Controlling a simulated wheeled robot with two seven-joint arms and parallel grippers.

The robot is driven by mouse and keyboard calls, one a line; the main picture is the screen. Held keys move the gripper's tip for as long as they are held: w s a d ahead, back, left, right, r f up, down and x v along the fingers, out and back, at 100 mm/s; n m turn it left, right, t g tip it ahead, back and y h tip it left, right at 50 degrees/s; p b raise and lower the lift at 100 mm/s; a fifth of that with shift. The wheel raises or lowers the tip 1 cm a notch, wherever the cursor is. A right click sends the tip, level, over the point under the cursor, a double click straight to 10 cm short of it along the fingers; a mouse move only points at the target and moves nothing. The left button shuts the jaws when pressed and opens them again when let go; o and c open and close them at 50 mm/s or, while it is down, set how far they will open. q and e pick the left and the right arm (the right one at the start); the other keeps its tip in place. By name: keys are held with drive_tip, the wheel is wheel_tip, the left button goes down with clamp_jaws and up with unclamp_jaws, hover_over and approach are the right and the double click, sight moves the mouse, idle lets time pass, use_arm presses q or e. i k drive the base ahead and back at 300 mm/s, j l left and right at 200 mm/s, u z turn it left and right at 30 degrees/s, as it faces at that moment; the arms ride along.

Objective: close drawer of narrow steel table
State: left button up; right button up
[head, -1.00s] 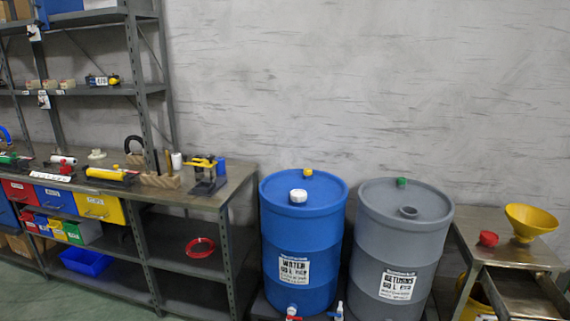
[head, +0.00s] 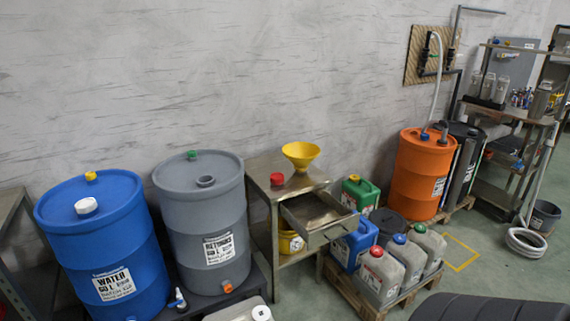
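The narrow steel table (head: 262,168) stands against the wall in the head view, just right of the grey drum. Its drawer (head: 318,213) is pulled out toward the front right and looks empty. A yellow funnel (head: 300,153) and a red cap-like item (head: 277,179) sit on the table top. Neither of my grippers shows in the head view.
A blue drum (head: 105,240) and a grey drum (head: 205,220) stand left of the table. Several jerrycans (head: 382,272) on a wooden pallet (head: 352,296) stand close below and right of the drawer. An orange drum (head: 420,175) is farther right. Open floor (head: 490,270) shows at right.

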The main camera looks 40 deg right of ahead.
sight(319, 218)
drive_tip(key=z, duration=1.7)
drive_tip(key=i+l, duration=0.5)
drive_tip(key=i, duration=0.15)
drive_tip(key=j+u, duration=0.05)
